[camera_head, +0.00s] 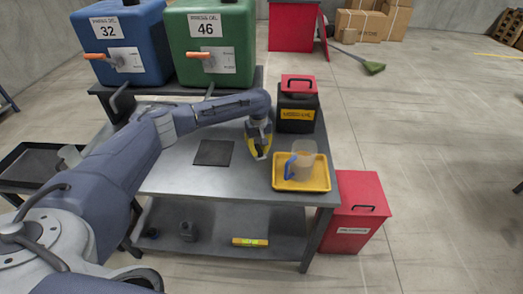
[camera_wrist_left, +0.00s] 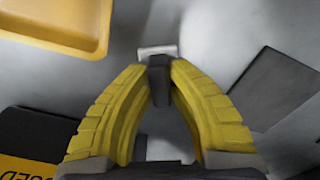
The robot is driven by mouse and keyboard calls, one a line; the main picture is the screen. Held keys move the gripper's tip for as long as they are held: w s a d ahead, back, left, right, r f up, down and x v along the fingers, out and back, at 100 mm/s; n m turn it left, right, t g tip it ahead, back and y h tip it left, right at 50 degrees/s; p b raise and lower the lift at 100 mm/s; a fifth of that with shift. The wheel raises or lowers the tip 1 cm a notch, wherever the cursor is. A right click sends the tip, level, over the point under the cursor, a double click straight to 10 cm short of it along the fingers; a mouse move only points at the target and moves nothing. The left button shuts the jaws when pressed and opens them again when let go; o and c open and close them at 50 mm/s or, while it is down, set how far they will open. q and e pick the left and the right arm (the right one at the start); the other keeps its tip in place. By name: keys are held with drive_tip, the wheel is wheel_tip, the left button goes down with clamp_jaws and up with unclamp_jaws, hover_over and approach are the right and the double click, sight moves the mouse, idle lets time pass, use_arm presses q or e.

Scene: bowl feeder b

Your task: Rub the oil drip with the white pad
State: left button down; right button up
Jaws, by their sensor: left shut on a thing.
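My left gripper (camera_head: 259,153) is over the grey bench top, between a dark square mat and a yellow tray. In the left wrist view its yellow fingers (camera_wrist_left: 158,75) are closed on the dark grip of the white pad (camera_wrist_left: 157,50). The pad shows as a pale strip just beyond the fingertips. I cannot tell whether it touches the bench. The oil drip cannot be made out in either view. My right gripper is not in view.
The yellow tray (camera_head: 280,187) holds a clear jug (camera_head: 305,160) with a blue handle. A black box with a red lid (camera_head: 297,113) stands behind it. The dark mat (camera_head: 213,153) lies left of the gripper. Blue (camera_head: 125,40) and green (camera_head: 212,45) drums stand at the back.

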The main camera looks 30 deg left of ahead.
sight(243, 155)
use_arm(q)
drive_tip(key=shift+s+a+f, duration=0.1)
drive_tip(key=shift+s+a, duration=0.25)
drive_tip(key=shift+a, duration=0.4)
drive_tip(key=shift+s+a+f, duration=0.1)
drive_tip(key=shift+s+a, duration=0.2)
drive_tip(key=shift+a, duration=0.45)
drive_tip(key=shift+s+a+r, duration=0.1)
drive_tip(key=shift+s+a, duration=0.2)
drive_tip(key=shift+a, duration=0.5)
drive_tip(key=shift+s+a+r, duration=0.1)
drive_tip(key=shift+s+a, duration=0.2)
drive_tip(key=shift+a, duration=0.45)
drive_tip(key=shift+r, duration=3)
drive_tip(key=shift+r, duration=0.1)
drive_tip(key=shift+r, duration=1.35)
